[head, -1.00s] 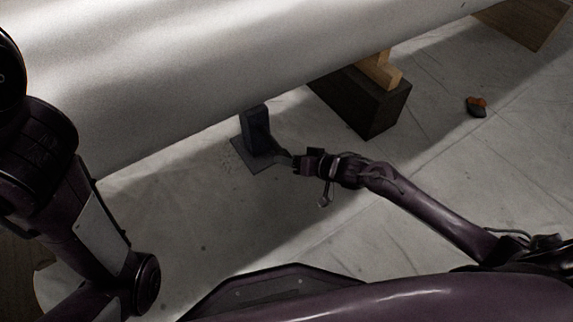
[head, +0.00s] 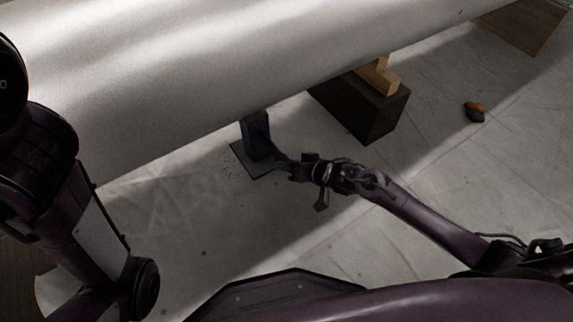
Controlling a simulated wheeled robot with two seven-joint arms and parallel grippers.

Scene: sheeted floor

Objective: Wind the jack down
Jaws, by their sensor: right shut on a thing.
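The jack (head: 257,138) is a dark upright post on a flat square base plate (head: 248,167), standing on the sheeted floor under the large pale cylinder (head: 250,65). Its top is hidden by the cylinder. My right gripper (head: 289,166) is at the jack's lower right side, shut on the jack's crank handle, which is dark and hard to make out. My left arm shows at the left edge, but its gripper is out of view.
A dark block (head: 360,105) with a wooden wedge (head: 380,77) on it stands right of the jack under the cylinder. A wooden board (head: 525,25) is at the far right. A small orange and black object (head: 474,111) lies on the open floor at right.

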